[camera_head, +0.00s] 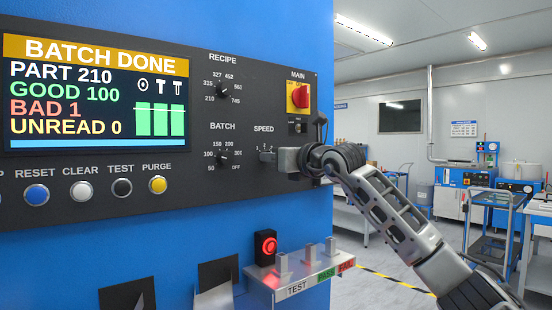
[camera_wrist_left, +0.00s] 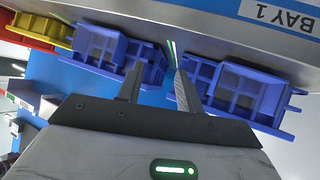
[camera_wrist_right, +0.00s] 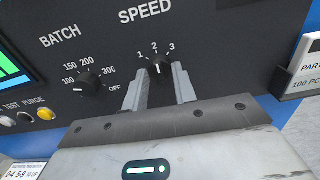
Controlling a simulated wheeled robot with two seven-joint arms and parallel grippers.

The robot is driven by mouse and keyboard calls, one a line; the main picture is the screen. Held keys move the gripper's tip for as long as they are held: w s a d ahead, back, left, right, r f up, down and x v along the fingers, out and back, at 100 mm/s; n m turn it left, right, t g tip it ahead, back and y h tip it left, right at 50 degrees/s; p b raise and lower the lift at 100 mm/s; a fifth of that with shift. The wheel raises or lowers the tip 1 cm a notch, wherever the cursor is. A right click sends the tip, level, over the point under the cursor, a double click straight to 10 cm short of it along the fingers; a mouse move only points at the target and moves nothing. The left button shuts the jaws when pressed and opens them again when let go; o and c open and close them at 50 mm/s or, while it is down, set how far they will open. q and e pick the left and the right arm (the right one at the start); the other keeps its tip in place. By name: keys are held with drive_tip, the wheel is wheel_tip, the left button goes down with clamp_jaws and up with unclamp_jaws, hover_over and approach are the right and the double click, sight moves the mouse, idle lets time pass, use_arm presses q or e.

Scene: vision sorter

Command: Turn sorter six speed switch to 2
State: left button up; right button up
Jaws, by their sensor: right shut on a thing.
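The black SPEED switch (camera_wrist_right: 158,67) sits on the dark panel, with the numbers 1, 2 and 3 around its top. My right gripper (camera_wrist_right: 158,82) is shut on it, one finger on each side. In the right wrist view its pale mark seems to point up near the 2, but it is small. In the head view my right gripper (camera_head: 277,158) reaches the panel from the right and hides most of the switch. My left gripper (camera_wrist_left: 157,88) shows only in the left wrist view, open and empty, with its fingers apart.
The BATCH knob (camera_head: 222,158) and RECIPE knob (camera_head: 222,93) lie left of the switch, and the red MAIN switch (camera_head: 300,96) above it. A small TEST shelf (camera_head: 300,281) juts out below. Blue bins (camera_wrist_left: 240,88) are in front of my left gripper.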

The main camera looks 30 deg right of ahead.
use_arm(q)
drive_tip(key=shift+w+r, duration=0.1)
drive_tip(key=shift+w, duration=0.05)
use_arm(e)
drive_tip(key=o, duration=1)
drive_tip(key=shift+c, duration=0.2)
drive_tip(key=shift+s, duration=0.1)
use_arm(q)
drive_tip(key=f+b, duration=0.2)
drive_tip(key=b, duration=0.3)
drive_tip(key=shift+d+f+t, duration=0.15)
drive_tip(key=shift+d+t, duration=0.05)
drive_tip(key=shift+t, duration=0.2)
drive_tip(key=shift+b, duration=0.3)
use_arm(e)
drive_tip(key=s+d, duration=0.1)
drive_tip(key=s, duration=1.4)
drive_tip(key=shift+s, duration=0.4)
drive_tip(key=shift+d, duration=0.1)
